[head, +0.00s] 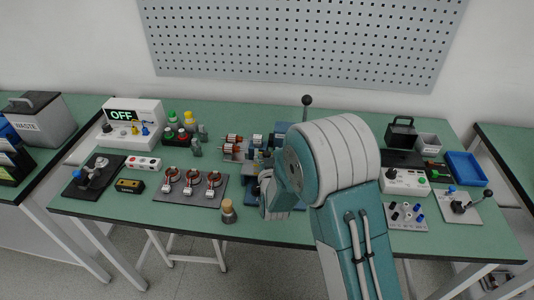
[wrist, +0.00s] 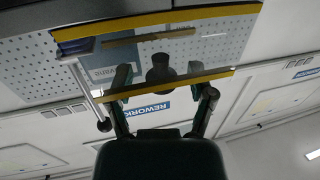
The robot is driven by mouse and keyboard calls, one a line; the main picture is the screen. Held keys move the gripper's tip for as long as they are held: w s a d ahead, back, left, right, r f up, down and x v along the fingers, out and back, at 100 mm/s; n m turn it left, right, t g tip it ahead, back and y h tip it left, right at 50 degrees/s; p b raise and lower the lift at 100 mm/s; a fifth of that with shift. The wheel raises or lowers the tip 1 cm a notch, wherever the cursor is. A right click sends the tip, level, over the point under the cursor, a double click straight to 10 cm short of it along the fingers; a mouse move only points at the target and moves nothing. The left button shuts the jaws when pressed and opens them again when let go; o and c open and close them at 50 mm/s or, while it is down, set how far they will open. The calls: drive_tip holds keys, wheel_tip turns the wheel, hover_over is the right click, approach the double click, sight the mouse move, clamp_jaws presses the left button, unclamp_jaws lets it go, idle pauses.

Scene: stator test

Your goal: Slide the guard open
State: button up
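In the wrist view, the guard (wrist: 215,48) is a clear panel with yellow strips along its upper and lower edges. A dark round knob (wrist: 162,70) shows at the panel's middle. My gripper (wrist: 159,73) is open, with one finger on each side of the knob and a gap to each. I cannot tell how deep the fingertips reach or whether they touch the panel. In the head view, my arm covers the gripper and the guard; only parts of the blue-grey machine (head: 281,127) show beside it.
A black ball-ended lever (head: 307,101) rises behind my arm and a ball-ended rod shows in the wrist view (wrist: 104,125). Left of my arm stand a tray with copper-wound parts (head: 191,202) and a wooden-topped item (head: 228,212). A control box (head: 404,183) and blue tray (head: 466,168) are right.

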drive_tip(key=shift+s, duration=0.1)
drive_tip(key=s+d, duration=0.2)
drive_tip(key=s, duration=0.9)
drive_tip(key=shift+s, duration=0.25)
